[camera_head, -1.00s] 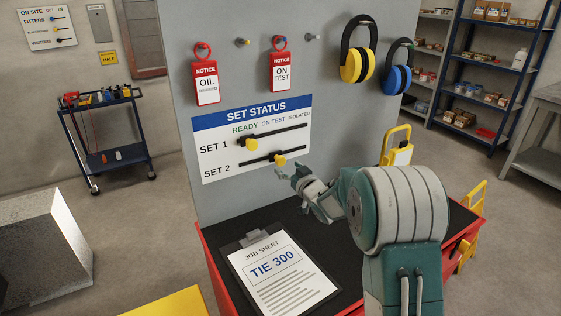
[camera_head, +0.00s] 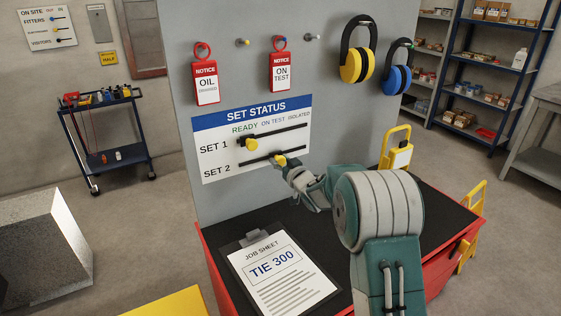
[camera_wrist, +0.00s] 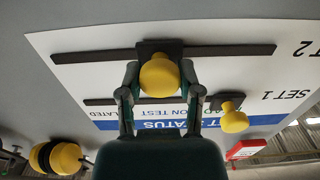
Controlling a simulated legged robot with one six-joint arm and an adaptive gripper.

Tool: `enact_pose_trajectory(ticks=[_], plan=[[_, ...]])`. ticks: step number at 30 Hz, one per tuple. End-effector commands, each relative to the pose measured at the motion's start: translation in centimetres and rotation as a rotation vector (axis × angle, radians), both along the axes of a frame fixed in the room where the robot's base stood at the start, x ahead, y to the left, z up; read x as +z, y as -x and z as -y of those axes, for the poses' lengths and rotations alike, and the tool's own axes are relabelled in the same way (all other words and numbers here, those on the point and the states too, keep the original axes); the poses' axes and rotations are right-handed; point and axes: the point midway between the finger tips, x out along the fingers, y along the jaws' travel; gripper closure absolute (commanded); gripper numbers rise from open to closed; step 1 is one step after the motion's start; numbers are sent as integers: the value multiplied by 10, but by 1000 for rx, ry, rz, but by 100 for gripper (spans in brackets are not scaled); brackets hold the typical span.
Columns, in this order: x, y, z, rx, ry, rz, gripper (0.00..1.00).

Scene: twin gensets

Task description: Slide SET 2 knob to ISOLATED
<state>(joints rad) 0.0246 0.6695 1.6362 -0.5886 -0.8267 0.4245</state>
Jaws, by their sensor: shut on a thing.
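The SET STATUS board (camera_head: 215,165) is on the grey panel, with READY, ON TEST and ISOLATED along its top. The yellow SET 2 knob (camera_head: 280,160) stands about mid-slot, under ON TEST. My gripper (camera_head: 284,165) reaches it from the lower right and partly hides it. In the wrist view, which is upside down, my gripper (camera_wrist: 159,78) has one finger on each side of the SET 2 knob (camera_wrist: 159,73) and is shut on it. The SET 1 knob (camera_head: 251,144) sits near READY; it also shows in the wrist view (camera_wrist: 233,119), clear of the fingers.
Notice tags (camera_head: 206,82) and ear defenders (camera_head: 357,65) hang above the board. A clipboard with a job sheet (camera_head: 278,272) lies on the black bench top (camera_head: 330,235).

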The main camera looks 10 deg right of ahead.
Motion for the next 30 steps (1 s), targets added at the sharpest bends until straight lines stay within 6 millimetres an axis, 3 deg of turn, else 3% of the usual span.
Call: enact_pose_trajectory(ticks=[5, 12, 15, 26, 27, 29, 30], plan=[[0, -8, 16, -3, -1, 2, 100], [0, -30, 68, -3, 0, 2, 100], [0, -35, 81, -1, -1, 3, 100], [0, -37, 88, -3, 0, 1, 100], [1, -37, 88, -3, 0, 1, 41], [1, -37, 88, -2, -1, 1, 19], [1, -37, 88, -2, -1, 1, 19]])
